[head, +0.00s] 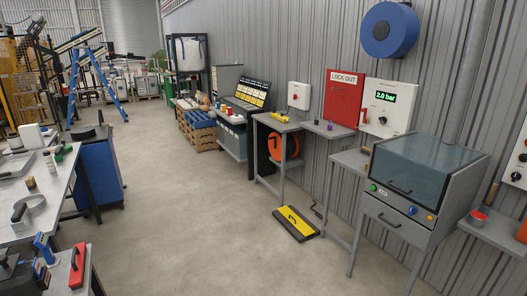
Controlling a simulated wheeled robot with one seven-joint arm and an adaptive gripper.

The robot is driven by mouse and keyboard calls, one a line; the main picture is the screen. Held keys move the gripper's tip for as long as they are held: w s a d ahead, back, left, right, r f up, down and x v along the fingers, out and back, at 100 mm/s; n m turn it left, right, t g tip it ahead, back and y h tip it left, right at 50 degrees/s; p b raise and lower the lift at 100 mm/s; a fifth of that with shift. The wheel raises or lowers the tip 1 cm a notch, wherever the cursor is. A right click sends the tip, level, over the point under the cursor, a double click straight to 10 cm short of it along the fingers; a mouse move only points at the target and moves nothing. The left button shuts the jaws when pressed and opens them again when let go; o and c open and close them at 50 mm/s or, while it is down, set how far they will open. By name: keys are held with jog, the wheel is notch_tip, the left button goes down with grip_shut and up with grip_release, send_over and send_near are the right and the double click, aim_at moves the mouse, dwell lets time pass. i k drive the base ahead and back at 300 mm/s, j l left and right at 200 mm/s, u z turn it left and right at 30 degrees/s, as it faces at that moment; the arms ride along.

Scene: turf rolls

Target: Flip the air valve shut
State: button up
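A pale wall panel (399,117) at right of centre has a lit green display (385,97) reading 2.0 bar. A small dark knob or lever (381,121) sits on the panel below the display. It is too small to tell which way it points, or whether it is the air valve. My gripper is not in view.
A red LOCK OUT cabinet (343,98) hangs left of the panel. A grey machine with a clear lid (420,165) stands below it. A yellow-topped foot pedal (295,222) lies on the floor. Cluttered benches (62,195) line the left. The middle floor (190,200) is clear.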

aim_at(365, 110)
jog(key=i+j, duration=0.1)
jog(key=i, duration=0.35)
jog(key=i+z, duration=0.1)
jog(key=i, duration=0.3)
jog(key=i+j+z, duration=0.1)
jog(key=i, duration=0.35)
jog(key=i+j+z, duration=0.3)
jog(key=i+z, duration=0.15)
jog(key=i+j+z, duration=0.45)
jog(key=i+j, duration=0.05)
jog(key=i, duration=0.1)
